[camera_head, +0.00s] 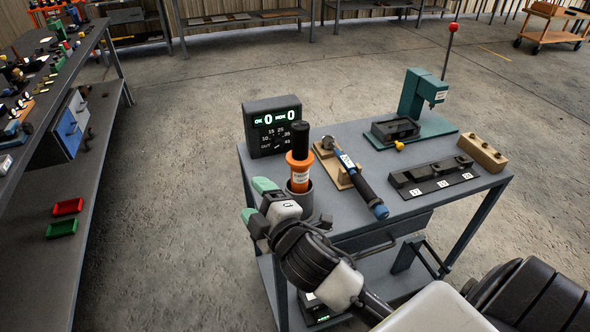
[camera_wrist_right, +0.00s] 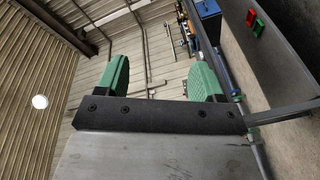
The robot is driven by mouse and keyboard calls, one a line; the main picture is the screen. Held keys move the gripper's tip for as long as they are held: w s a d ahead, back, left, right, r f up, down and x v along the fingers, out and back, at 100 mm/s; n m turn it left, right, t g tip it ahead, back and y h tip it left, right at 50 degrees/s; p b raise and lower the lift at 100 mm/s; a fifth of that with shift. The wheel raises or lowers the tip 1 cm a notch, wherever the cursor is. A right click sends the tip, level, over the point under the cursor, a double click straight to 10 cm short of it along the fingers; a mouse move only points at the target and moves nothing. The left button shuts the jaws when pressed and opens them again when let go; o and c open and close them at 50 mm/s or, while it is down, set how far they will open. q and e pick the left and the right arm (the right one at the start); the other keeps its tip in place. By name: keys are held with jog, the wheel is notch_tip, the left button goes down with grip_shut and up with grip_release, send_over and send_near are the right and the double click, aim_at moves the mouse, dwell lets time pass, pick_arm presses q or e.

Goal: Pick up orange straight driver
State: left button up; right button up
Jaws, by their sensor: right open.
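The orange straight driver (camera_head: 300,168) stands upright with its black top up in a dark grey round holder (camera_head: 300,200) at the near left corner of the small grey table. My right gripper (camera_head: 256,200) is open and empty, just left of the holder and near the table's left edge. Its green fingertips (camera_wrist_right: 160,85) show apart in the right wrist view, with nothing between them. The driver does not show in the right wrist view. My left gripper is not in view.
The small table (camera_head: 375,150) also bears a display box (camera_head: 272,126), a blue and black tool (camera_head: 360,183) on a wooden stand, a teal press (camera_head: 421,96), a black fixture (camera_head: 433,178) and a wooden block (camera_head: 481,152). A long workbench (camera_head: 62,75) runs along the left. Bare floor lies between.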

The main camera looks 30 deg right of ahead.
jog(key=s+a+r+n+g+y, duration=0.1)
jog(key=a+r+n+g+y, duration=0.25)
jog(key=r+n+y, duration=0.55)
jog(key=s+a+r+n+g+y, duration=0.1)
jog(key=a+r+n+g+y, duration=0.3)
jog(key=n, duration=1)
jog(key=a+r+n+g+y, duration=0.2)
jog(key=a+r+n+y, duration=0.25)
jog(key=n+y, duration=0.5)
jog(key=n+g+h, duration=0.4)
jog(key=n+h, duration=1.7)
jog(key=h, duration=0.5)
send_near(300, 136)
jog(key=w+d+f, duration=0.1)
jog(key=d, duration=0.1)
jog(key=shift+m, duration=0.25)
jog(key=x, duration=0.5)
jog(key=shift+w+a+f, duration=0.15)
jog(key=shift+w+a, duration=0.1)
jog(key=shift+y, duration=0.25)
jog(key=shift+p+x, duration=0.6)
jog(key=shift+x, duration=2.05)
jog(key=shift+a, duration=0.1)
grip_shut()
